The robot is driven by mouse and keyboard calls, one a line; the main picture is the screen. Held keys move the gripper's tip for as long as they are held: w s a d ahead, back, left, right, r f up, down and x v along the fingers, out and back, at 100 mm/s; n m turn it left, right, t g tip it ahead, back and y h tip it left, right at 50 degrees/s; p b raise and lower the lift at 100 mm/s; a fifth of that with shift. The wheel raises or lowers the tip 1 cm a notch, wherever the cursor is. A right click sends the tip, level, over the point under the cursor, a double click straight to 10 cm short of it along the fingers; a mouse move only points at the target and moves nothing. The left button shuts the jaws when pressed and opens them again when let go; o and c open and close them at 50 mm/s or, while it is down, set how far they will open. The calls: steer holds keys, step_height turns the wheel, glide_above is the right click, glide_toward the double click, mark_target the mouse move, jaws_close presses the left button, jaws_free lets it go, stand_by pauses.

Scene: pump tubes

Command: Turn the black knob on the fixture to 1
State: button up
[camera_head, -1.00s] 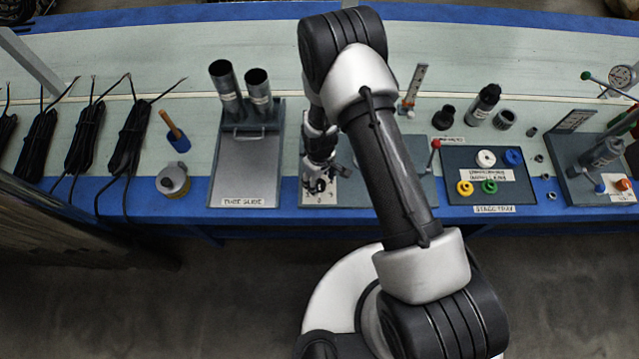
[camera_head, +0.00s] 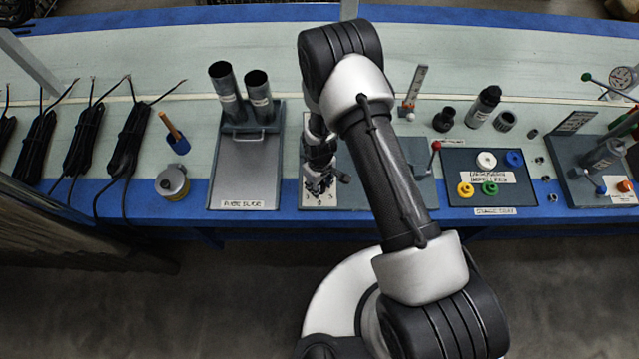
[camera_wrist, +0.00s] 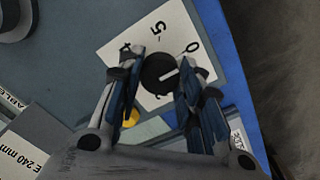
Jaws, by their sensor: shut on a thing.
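The black knob (camera_wrist: 158,72) sits on a white dial card (camera_wrist: 120,27) with printed digits. In the wrist view, 0, 5 and 4 are readable on the card, and other digits are partly covered. A short white mark shows on the knob's top; which digit it lines up with is hard to tell. My gripper (camera_wrist: 162,78) is shut on the knob, one finger on each side. In the head view, my gripper (camera_head: 320,183) is low over the dial card (camera_head: 321,201), which lies on the fixture's front left; the knob is hidden there.
The fixture plate (camera_head: 400,192) extends right under my arm, with a red-tipped lever (camera_head: 435,150). The tube tray (camera_head: 243,180) stands close on the left. A dark stage tray (camera_head: 460,200) with colored rings lies on the right. A yellow round part (camera_wrist: 131,118) is near my fingers.

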steer(key=c, duration=0.3)
steer(key=shift+m, duration=0.4)
steer(key=m+b, duration=0.1)
steer(key=m, duration=0.2)
steer(key=shift+m, duration=0.4)
steer(key=m+b, duration=0.1)
steer(key=m, duration=0.2)
steer(key=shift+m+b, duration=0.3)
steer(key=shift+m, duration=1.8)
steer(key=o, duration=1)
